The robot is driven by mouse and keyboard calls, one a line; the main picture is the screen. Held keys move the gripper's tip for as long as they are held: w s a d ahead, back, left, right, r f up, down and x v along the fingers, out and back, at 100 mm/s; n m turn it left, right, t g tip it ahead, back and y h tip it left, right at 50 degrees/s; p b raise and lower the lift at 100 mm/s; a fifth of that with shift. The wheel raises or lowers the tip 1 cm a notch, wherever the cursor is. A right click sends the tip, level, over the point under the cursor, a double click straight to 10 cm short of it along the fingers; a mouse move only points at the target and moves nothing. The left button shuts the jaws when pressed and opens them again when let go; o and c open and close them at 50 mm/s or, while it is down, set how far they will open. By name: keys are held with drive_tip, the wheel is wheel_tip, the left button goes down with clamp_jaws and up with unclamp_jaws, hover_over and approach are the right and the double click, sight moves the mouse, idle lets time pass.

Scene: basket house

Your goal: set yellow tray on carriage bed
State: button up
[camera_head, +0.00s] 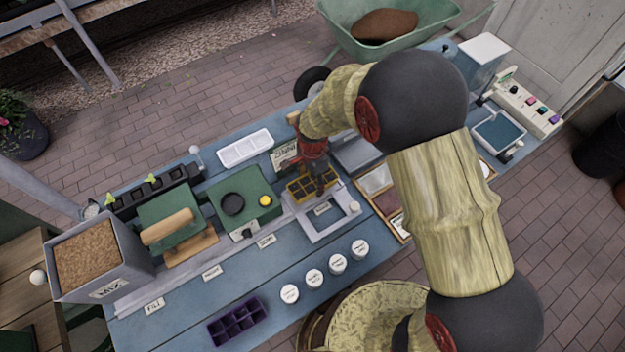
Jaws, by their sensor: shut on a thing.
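The yellow tray (298,193), with several dark cells, is at the grey frame (338,229) in the middle of the blue bench. My gripper (319,184) reaches down from above and is shut on the tray, hiding part of its right and far side. I cannot tell whether the tray rests on the frame or hangs just above it. No part is clearly marked as the carriage bed. A pale rail (190,284) runs along the bench left of the frame.
Left of the tray stand a green plate with a black ring (232,204), a wooden roller (168,227) and a mix hopper (88,252). A purple tray (236,321) and several white-lidded jars (314,278) lie in front. A white tray (245,148) is behind.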

drive_tip(key=shift+f+b, duration=0.45)
drive_tip(key=shift+f, duration=0.25)
idle(0.6)
drive_tip(key=o, duration=1.4)
drive_tip(key=shift+o, duration=1.2)
drive_tip(key=shift+o, duration=1.3)
drive_tip(key=shift+r, duration=0.15)
drive_tip(key=shift+r+p, duration=2.65)
drive_tip(key=shift+r, duration=1.25)
